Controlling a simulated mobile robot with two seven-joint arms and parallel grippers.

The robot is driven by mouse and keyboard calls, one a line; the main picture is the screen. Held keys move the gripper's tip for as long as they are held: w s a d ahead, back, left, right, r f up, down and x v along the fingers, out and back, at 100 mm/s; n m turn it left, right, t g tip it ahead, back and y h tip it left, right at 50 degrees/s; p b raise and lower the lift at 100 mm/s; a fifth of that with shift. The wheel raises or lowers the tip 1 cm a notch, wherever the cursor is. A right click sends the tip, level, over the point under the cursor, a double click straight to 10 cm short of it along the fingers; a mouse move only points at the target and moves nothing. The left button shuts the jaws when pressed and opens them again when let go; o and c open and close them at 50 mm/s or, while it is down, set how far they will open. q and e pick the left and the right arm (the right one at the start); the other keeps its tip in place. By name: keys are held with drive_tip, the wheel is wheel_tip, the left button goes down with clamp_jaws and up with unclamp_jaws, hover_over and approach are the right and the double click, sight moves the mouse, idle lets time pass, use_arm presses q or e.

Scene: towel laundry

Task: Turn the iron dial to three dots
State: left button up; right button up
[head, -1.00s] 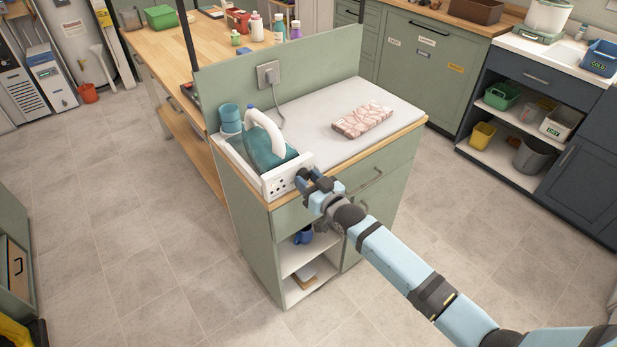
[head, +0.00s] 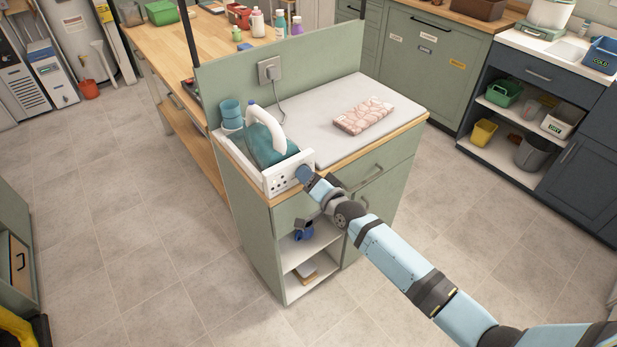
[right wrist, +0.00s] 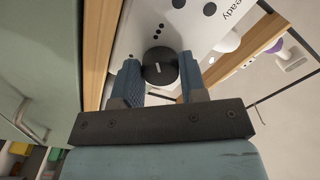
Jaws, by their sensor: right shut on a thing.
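The teal iron (head: 268,147) with a white handle sits in a white dock (head: 279,184) at the left front of the counter. The dock's front panel carries dots and the word "ready" in the right wrist view (right wrist: 200,25). My right gripper (head: 306,173) is shut on the dial, one blue finger on each side. The gripper hides the dial in the head view. My left gripper is out of view.
A folded pink patterned cloth (head: 364,116) lies on the grey pad (head: 335,100) right of the iron. A green panel (head: 325,55) with a socket (head: 269,70) rises behind. The floor around the cabinet is clear.

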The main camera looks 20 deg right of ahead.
drive_tip(key=shift+m, duration=0.5)
drive_tip(key=o, duration=0.9)
drive_tip(key=b+v, duration=0.1)
drive_tip(key=v, duration=1.2)
drive_tip(key=shift+s, duration=0.4)
drive_tip(key=shift+d, duration=0.1)
